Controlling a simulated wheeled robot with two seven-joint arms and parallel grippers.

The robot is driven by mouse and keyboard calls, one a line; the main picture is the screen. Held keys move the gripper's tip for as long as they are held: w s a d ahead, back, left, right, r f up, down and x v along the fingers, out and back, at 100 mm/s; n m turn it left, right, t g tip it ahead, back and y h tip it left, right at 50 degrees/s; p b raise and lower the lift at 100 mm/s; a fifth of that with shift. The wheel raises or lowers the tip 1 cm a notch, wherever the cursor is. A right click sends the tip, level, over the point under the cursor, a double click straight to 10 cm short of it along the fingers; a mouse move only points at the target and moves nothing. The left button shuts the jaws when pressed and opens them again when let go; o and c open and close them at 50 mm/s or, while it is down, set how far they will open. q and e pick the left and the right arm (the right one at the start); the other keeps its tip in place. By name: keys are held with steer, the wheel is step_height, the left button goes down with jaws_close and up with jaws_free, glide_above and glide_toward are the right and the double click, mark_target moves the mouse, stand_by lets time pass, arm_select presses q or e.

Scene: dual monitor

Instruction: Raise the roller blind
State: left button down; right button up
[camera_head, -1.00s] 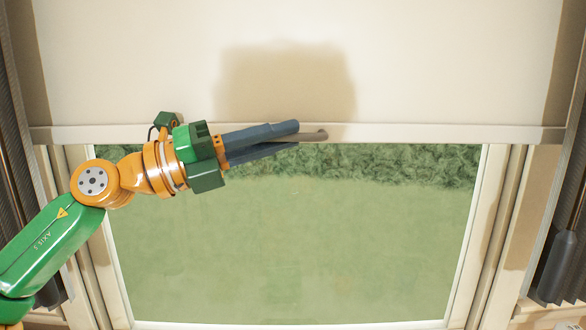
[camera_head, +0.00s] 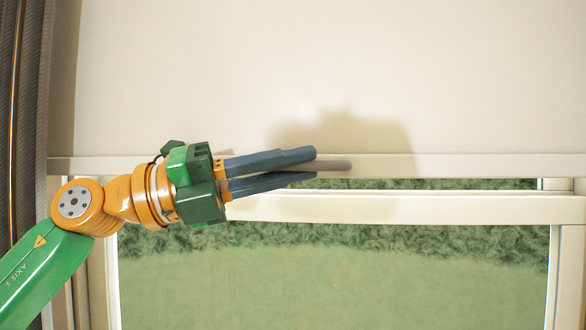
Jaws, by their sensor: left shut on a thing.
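The cream roller blind (camera_head: 200,80) hangs across the top of the window, with its pale bottom bar (camera_head: 470,166) running level. A short grey-brown handle (camera_head: 336,165) stands at the middle of the bar. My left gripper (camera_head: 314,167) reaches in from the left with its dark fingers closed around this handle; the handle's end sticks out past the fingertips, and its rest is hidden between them. My right gripper is not in view.
Below the bar are a strip of window, a white crossbar (camera_head: 430,209) and a larger pane (camera_head: 340,275) showing hedge and grass. A dark ribbed curtain (camera_head: 22,110) hangs at the left edge, near my left arm.

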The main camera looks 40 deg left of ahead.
mark_target(280, 170)
arm_select(q)
steer(key=c, duration=0.9)
jaws_free()
steer(key=shift+s+a+f, duration=0.2)
steer(key=b+v, duration=0.3)
steer(key=v, duration=0.3)
steer(key=shift+s, duration=0.1)
steer(key=shift+s+a, duration=0.2)
